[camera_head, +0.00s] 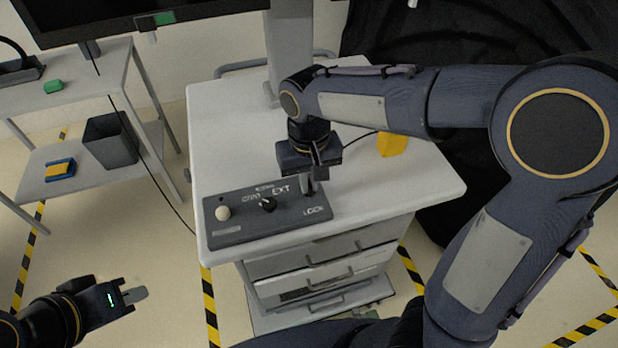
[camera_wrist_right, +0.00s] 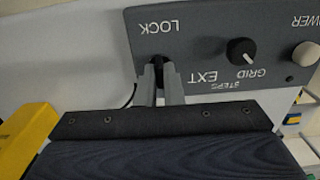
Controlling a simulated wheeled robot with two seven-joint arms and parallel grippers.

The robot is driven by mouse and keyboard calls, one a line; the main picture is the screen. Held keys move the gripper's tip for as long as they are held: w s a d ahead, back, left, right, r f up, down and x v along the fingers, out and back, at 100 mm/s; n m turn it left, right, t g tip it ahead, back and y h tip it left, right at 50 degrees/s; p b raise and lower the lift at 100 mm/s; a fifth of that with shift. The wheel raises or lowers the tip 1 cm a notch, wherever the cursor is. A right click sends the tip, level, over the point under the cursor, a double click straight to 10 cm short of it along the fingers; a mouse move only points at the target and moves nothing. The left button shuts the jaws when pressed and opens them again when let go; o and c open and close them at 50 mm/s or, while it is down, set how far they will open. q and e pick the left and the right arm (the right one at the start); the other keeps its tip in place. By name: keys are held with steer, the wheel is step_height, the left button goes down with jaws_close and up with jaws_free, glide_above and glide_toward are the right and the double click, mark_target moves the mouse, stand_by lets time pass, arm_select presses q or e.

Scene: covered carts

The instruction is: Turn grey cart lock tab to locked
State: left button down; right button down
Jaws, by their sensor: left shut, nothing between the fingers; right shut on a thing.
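The grey cart (camera_head: 215,115) carries a dark grey control panel (camera_head: 285,228) along its front edge. The panel has a LOCK label at its right end. My right gripper (camera_head: 312,188) reaches down onto the panel beside that label. In the right wrist view its fingers (camera_wrist_right: 160,85) are shut on the dark lock tab (camera_wrist_right: 157,62), which is mostly hidden between them. The tab's exact angle cannot be told. My left gripper (camera_head: 134,296) is shut and empty, low at the left, over the floor and away from the cart.
The panel also has a black knob (camera_head: 267,204) and a white button (camera_head: 222,213). A yellow object (camera_head: 393,145) stands on the cart top, behind my right gripper. A side shelf (camera_head: 100,72) with a dark bin (camera_head: 110,141) stands at the left. Drawers (camera_head: 325,268) are below the panel.

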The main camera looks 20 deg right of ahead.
steer(key=shift+m, duration=0.3)
steer(key=m+p, duration=0.1)
steer(key=m, duration=0.3)
steer(key=shift+r, duration=0.1)
steer(key=m+p, duration=0.1)
steer(key=m, duration=0.3)
steer(key=shift+m, duration=0.3)
steer(key=m+p, duration=0.1)
steer(key=m, duration=0.3)
steer(key=shift+p, duration=0.3)
steer(key=shift+m+p, duration=0.6)
steer(key=shift+m, duration=1.6)
steer(key=c, duration=1.6)
jaws_free()
steer(key=shift+o, duration=0.2)
